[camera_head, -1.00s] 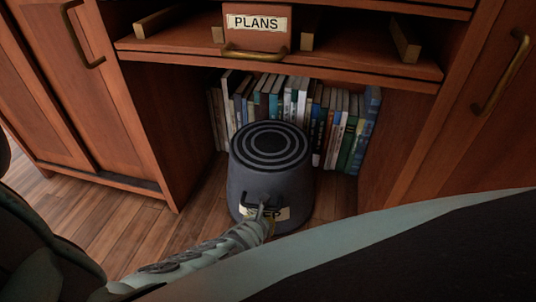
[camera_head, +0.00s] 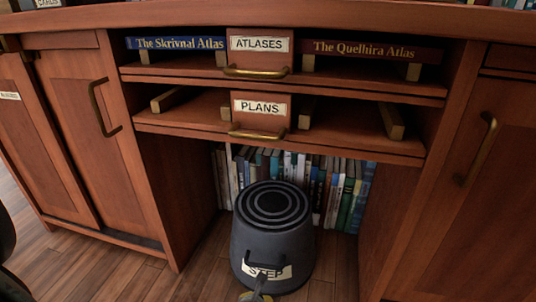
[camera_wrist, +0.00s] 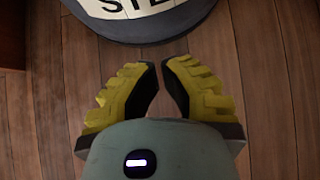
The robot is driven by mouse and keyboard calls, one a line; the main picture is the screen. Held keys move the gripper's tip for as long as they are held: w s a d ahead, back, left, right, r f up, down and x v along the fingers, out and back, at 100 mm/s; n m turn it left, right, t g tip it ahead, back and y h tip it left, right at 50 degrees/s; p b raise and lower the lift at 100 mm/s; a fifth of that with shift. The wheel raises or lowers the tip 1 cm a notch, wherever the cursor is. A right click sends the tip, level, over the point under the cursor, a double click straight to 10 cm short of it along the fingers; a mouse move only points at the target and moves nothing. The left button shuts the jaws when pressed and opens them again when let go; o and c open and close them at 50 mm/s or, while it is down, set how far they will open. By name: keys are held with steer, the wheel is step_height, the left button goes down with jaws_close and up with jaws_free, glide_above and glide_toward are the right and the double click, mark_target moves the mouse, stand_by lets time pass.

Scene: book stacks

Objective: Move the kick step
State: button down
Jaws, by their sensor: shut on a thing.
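The kick step (camera_head: 272,240) is a dark grey, round, tapered stool with ringed tread. It stands upright on the wooden floor in the bay under the shelves. A dark handle (camera_head: 266,264) and a white STEP label (camera_head: 280,273) are on its front.
A row of books (camera_head: 345,190) stands behind the kick step. Wooden side panels (camera_head: 180,195) flank the bay. Above are shelves with a PLANS drawer (camera_head: 260,108) and an ATLASES drawer (camera_head: 260,45). Bare floor (camera_head: 120,280) lies at front left.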

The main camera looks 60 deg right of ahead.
steer(key=p+v, duration=0.6)
steer(key=v, duration=0.1)
steer(key=shift+w+d+r, duration=0.2)
steer(key=shift+d+r, duration=0.05)
steer(key=shift+r, duration=0.15)
steer(key=shift+d, duration=0.1)
steer(key=shift+r, duration=0.1)
